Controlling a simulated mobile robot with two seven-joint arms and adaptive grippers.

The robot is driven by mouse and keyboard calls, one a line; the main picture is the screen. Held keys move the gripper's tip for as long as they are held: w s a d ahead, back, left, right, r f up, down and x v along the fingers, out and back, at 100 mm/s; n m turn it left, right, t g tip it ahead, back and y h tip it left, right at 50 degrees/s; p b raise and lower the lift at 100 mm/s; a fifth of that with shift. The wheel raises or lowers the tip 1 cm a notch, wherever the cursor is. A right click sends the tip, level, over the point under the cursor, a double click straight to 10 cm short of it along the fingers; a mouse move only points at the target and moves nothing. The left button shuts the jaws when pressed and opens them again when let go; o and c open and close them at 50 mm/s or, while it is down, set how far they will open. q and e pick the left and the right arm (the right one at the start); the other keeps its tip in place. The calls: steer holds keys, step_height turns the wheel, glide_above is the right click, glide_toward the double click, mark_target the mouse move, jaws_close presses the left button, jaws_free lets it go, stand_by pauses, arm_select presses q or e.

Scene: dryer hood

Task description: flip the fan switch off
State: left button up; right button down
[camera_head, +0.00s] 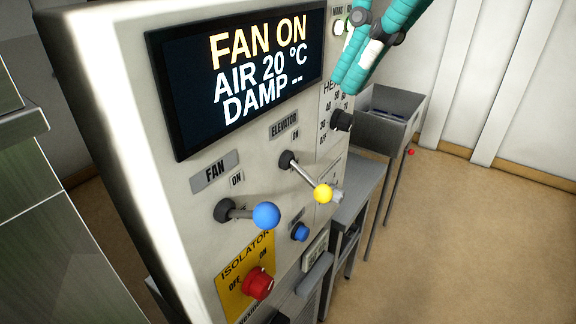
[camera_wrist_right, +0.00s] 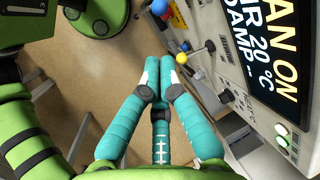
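The fan switch is a lever with a blue ball (camera_head: 266,215) under the FAN label (camera_head: 214,171) on the panel. Its lever sticks out to the right from a dark pivot, below the word ON. The display (camera_head: 240,75) reads FAN ON, AIR 20 °C, DAMP --. The blue ball is at the top edge of the right wrist view (camera_wrist_right: 160,7). My right gripper (camera_head: 346,88) is at the upper right of the head view, in front of the panel and apart from the lever. In the wrist view its teal fingertips (camera_wrist_right: 160,63) are together with nothing between them. My left gripper is out of view.
The elevator lever with a yellow ball (camera_head: 323,193) is right of the fan lever. A red isolator knob (camera_head: 258,284) and a blue button (camera_head: 300,232) are below. A black heat knob (camera_head: 341,120) is nearby.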

steer(key=s, duration=0.2)
glide_toward(277, 213)
steer(key=p+x, duration=0.2)
steer(key=x, duration=0.3)
steer(key=shift+x, duration=1)
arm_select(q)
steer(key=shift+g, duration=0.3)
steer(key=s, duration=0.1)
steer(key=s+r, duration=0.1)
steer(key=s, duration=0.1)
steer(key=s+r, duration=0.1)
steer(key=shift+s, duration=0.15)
